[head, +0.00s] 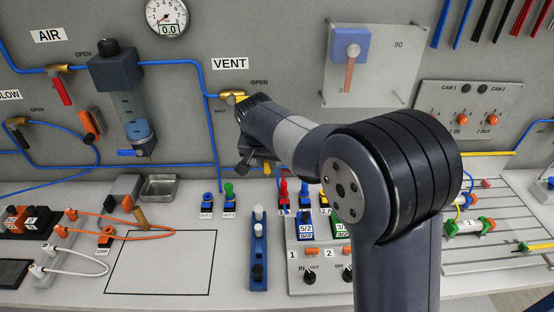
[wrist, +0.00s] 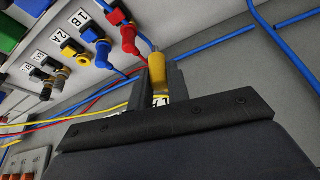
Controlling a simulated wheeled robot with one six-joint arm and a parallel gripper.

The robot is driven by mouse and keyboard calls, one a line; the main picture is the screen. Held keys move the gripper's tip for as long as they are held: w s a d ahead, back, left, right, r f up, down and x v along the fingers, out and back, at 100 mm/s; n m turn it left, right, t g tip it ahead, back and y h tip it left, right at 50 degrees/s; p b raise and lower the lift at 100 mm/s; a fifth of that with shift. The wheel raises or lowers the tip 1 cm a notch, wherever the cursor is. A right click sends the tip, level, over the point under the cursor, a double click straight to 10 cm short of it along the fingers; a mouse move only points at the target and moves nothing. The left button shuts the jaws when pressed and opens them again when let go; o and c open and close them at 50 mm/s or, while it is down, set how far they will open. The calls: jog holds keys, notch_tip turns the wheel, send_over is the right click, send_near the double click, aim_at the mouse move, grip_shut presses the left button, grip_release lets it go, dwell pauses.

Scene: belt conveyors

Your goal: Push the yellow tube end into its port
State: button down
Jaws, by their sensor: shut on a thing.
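My gripper (wrist: 158,80) is shut on a yellow tube end (wrist: 157,68), which stands between the two fingers in the wrist view. In the head view my gripper (head: 255,166) is below the VENT valve, above the bench's back edge, mostly hidden by my arm. The yellow tube end shows as a small yellow piece (head: 267,168) there. A port with a yellow collar (wrist: 68,47) is at upper left in the wrist view, by a 2A label. The held end is apart from it. In the head view a yellow fitting (head: 324,199) shows beside my arm.
A red fitting (wrist: 128,39) and a blue fitting (wrist: 93,34) with tubes stand between the yellow-collared port and my gripper. Blue tubes (head: 216,140) run along the grey back panel. Left of the port block is a blue upright unit (head: 258,248).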

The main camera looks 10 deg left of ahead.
jog(key=p, duration=0.4)
send_over(208, 198)
jog(key=shift+a+x, duration=0.25)
jog(key=shift+x, duration=0.8)
jog(key=shift+f, duration=0.1)
jog(key=shift+f+b, duration=1.65)
jog(key=shift+f, duration=0.45)
jog(key=shift+f+b, duration=1.15)
jog(key=shift+f, duration=0.15)
dwell(2.0)
jog(key=c, duration=1.3)
grip_release()
